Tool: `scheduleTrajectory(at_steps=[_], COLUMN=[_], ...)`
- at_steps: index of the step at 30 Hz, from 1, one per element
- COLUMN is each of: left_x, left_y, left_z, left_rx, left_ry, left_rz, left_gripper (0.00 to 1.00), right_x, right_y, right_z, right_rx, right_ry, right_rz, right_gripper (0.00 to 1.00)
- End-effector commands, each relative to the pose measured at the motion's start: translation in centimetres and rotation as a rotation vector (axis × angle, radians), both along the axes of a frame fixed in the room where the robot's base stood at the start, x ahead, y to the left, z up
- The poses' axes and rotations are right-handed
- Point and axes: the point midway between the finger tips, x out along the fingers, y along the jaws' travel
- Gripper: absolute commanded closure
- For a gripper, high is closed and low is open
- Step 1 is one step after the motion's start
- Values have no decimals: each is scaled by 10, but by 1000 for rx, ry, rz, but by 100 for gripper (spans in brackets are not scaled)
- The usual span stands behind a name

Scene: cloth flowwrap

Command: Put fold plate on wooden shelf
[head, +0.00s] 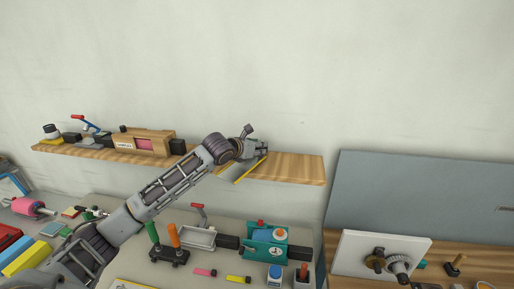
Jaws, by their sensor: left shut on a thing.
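The wooden shelf (298,168) runs along the wall, and its right part is bare. My left gripper (262,149) is at the shelf, right of its middle, shut on the fold plate. The fold plate (243,172) is a thin tilted piece with a yellow edge, overlapping the shelf's front edge in the head view. My gripper and arm hide part of it. I cannot tell whether it touches the shelf. My right gripper is not in view.
A wooden box (148,140) and several tools stand on the shelf's left part. Below is a bench with a teal device (265,243), handled tools (168,250) and coloured blocks (22,257). A grey panel (430,195) leans at the right.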

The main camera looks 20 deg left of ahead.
Motion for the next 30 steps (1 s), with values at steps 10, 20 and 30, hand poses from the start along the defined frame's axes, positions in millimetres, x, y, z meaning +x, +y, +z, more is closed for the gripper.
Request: scheduleTrajectory(at_steps=[10,20,30], left_x=[0,0,-11], left_y=[0,0,3], left_z=[-2,-1,4], left_rx=[1,0,2], left_ry=[0,0,-1], left_rz=[0,0,1], left_gripper=[48,48,48], right_x=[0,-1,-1], right_y=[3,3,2], right_z=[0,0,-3], right_rx=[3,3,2], right_ry=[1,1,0], right_rz=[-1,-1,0], right_gripper=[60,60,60])
